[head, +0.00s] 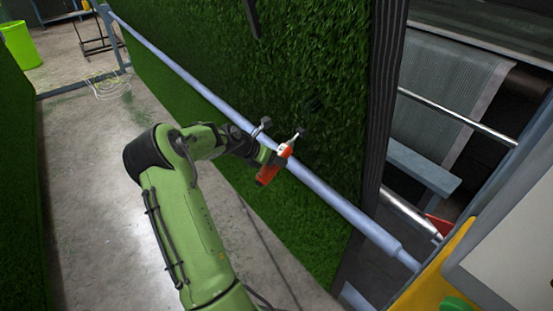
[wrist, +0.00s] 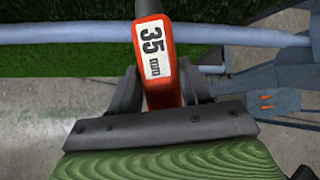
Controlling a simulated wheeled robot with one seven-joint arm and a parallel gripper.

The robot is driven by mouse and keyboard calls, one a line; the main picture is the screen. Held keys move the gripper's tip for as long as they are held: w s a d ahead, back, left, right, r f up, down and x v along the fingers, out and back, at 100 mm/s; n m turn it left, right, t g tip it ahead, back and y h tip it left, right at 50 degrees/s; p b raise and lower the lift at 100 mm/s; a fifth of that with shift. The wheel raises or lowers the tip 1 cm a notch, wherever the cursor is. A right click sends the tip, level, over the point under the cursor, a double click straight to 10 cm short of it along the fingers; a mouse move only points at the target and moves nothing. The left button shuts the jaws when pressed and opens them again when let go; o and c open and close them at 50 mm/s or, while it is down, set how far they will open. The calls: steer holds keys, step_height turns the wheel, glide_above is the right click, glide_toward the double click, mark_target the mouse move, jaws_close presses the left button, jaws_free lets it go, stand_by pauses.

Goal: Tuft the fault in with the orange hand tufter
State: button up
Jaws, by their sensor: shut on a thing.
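The orange hand tufter (head: 267,175) is in my gripper (head: 276,159), in front of the hanging green turf (head: 230,60). Its pale metal tip points up and right toward the turf; I cannot tell whether it touches. In the wrist view my gripper (wrist: 160,92) is shut on the tufter (wrist: 139,8), whose white label reads "35 mm". A small dark patch (head: 314,104) shows in the turf just above and right of the tip; it may be the fault. The wrist view does not show the tufter's tip clearly.
A blue-grey rail (head: 340,203) runs diagonally across the front of the turf, close to my gripper. A dark upright edge (head: 382,100) bounds the turf at right, with machine rollers beyond. Another turf wall (head: 20,190) stands at left.

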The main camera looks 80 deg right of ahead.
steer(key=shift+w+d, duration=0.4)
steer(key=w+a+f, duration=0.2)
steer(key=w+a, duration=0.3)
steer(key=a, duration=0.1)
stand_by(0.3)
steer(key=shift+f, duration=0.1)
stand_by(0.4)
steer(key=w+a+f+n+t+h+b, duration=0.2)
steer(key=w+a+n+t, duration=0.5)
steer(key=w+a, duration=1.45)
steer(key=w+a+n+t, duration=0.1)
steer(key=w+a+n, duration=0.1)
steer(key=a, duration=0.6)
steer(key=w+a+n+t+y, duration=0.1)
steer(key=a+n, duration=0.3)
steer(key=a, duration=0.5)
steer(key=w+a+f+n+t, duration=0.1)
steer(key=w+a+n+t, duration=0.1)
steer(key=a, duration=0.6)
steer(key=shift+w+a+n+t+b, duration=0.4)
steer(key=shift+n+t, duration=0.3)
steer(key=shift+n, duration=0.2)
steer(key=shift+s+f, duration=0.1)
steer(key=shift+s, duration=0.05)
